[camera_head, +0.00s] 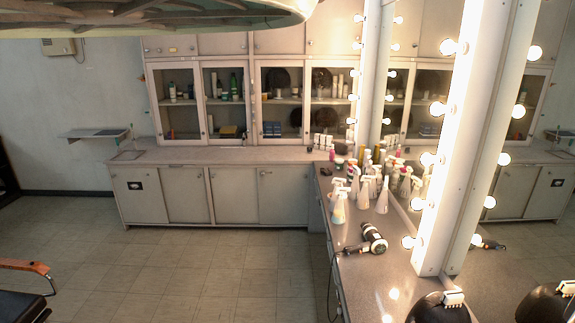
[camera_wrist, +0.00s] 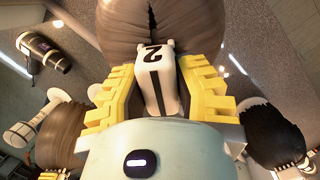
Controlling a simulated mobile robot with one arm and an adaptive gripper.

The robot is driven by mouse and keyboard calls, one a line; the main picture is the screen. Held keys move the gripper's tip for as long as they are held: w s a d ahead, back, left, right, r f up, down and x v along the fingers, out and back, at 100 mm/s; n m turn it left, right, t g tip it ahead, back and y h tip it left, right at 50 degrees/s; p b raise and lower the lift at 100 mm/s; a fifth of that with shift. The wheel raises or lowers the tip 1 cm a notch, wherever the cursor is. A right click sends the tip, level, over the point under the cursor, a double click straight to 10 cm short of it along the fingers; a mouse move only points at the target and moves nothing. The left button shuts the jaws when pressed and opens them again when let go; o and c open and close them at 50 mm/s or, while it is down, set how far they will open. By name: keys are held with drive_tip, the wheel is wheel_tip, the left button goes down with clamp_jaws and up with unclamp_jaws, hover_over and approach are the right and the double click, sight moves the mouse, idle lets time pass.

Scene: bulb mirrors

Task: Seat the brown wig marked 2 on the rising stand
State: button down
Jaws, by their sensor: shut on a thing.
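In the wrist view the brown wig marked 2 (camera_wrist: 200,25) fills the top middle, with a dark parting in its hair. Its white grip block (camera_wrist: 153,72) carries a black 2 and a dark stripe. My gripper (camera_wrist: 155,85) has its yellow ribbed fingers on both sides of this block and is shut on it. The wig's far side and underside are out of view. I cannot make out the rising stand for certain. Neither my gripper nor the brown wig shows in the head view.
In the wrist view another brown wig (camera_wrist: 72,128) is at left beside a white spool-shaped piece (camera_wrist: 20,132), and a black wig (camera_wrist: 272,135) at right.

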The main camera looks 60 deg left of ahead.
drive_tip(key=shift+s+d+r+p+v, duration=0.1)
drive_tip(key=shift+s+d+p+v, duration=0.15)
drive_tip(key=shift+p+v, duration=0.9)
drive_tip(key=shift+s+d+r+p+v, duration=0.1)
drive_tip(key=shift+s+d+p+v, duration=0.15)
drive_tip(key=shift+v, duration=1.75)
drive_tip(key=shift+s+d+p+v, duration=0.2)
drive_tip(key=shift+p+v, duration=0.45)
drive_tip(key=shift+v, duration=0.9)
drive_tip(key=shift+s, duration=0.1)
drive_tip(key=p+v, duration=0.5)
drive_tip(key=shift+s+d+r, duration=0.25)
drive_tip(key=shift+s+r, duration=0.05)
drive_tip(key=shift+d, duration=0.1)
